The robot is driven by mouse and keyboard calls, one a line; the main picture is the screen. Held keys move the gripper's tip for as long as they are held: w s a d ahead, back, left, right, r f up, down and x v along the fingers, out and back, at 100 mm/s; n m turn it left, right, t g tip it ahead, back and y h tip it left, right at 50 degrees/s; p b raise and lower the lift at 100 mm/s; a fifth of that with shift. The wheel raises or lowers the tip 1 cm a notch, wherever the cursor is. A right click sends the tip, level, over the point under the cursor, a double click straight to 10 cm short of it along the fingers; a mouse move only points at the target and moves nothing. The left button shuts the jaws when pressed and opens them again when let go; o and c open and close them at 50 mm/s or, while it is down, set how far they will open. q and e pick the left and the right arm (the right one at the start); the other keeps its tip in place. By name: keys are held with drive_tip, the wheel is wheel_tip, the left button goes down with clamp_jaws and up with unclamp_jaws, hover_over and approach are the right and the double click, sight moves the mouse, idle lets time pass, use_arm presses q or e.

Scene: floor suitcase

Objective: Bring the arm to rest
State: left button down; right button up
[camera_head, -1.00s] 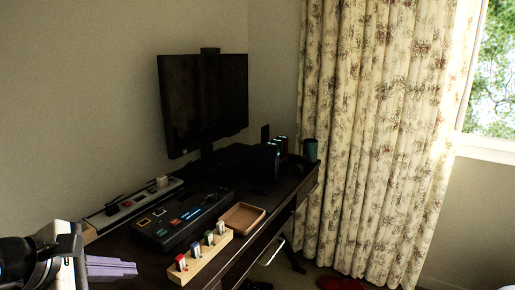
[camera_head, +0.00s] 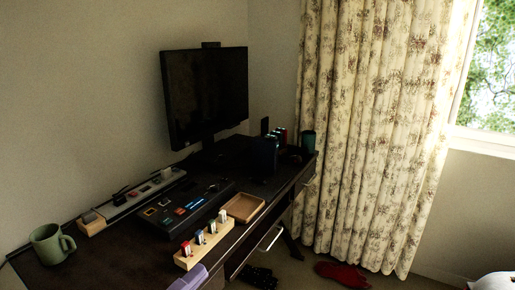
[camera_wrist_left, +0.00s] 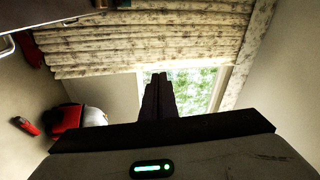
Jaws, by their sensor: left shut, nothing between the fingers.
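My left gripper (camera_wrist_left: 158,95) shows in the left wrist view with its two dark fingers together. Nothing shows between them, and its tips stand in front of the bright window. I cannot make out this gripper in the head view. The right gripper is in neither view.
The dark desk (camera_head: 100,262) holds a green mug (camera_head: 51,245), a control panel (camera_head: 186,207), a wooden block with coloured pieces (camera_head: 204,246), a tray (camera_head: 243,208) and a monitor (camera_head: 205,95). A purple thing (camera_head: 189,279) is at the desk's near edge. Red cloth (camera_head: 343,274) lies on the floor.

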use_arm(q)
drive_tip(key=s+a+f+n+g+y, duration=0.1)
drive_tip(key=s+a+f+n+y, duration=0.15)
drive_tip(key=f+n, duration=0.3)
drive_tip(key=s+a+f+n+y+p, duration=0.1)
drive_tip(key=f+n+y, duration=0.35)
drive_tip(key=f, duration=0.25)
drive_tip(key=s+a+f+n+g+y, duration=0.1)
drive_tip(key=s+a+f+n+y, duration=0.1)
drive_tip(key=f+n, duration=0.4)
drive_tip(key=s+d+f+n+g, duration=0.1)
drive_tip(key=s+f+n+g, duration=0.4)
drive_tip(key=s+f, duration=0.6)
drive_tip(key=shift+d+n+y+p, duration=0.3)
drive_tip(key=shift+n+y+p, duration=0.05)
drive_tip(key=shift+n+y, duration=0.05)
drive_tip(key=shift+r, duration=0.1)
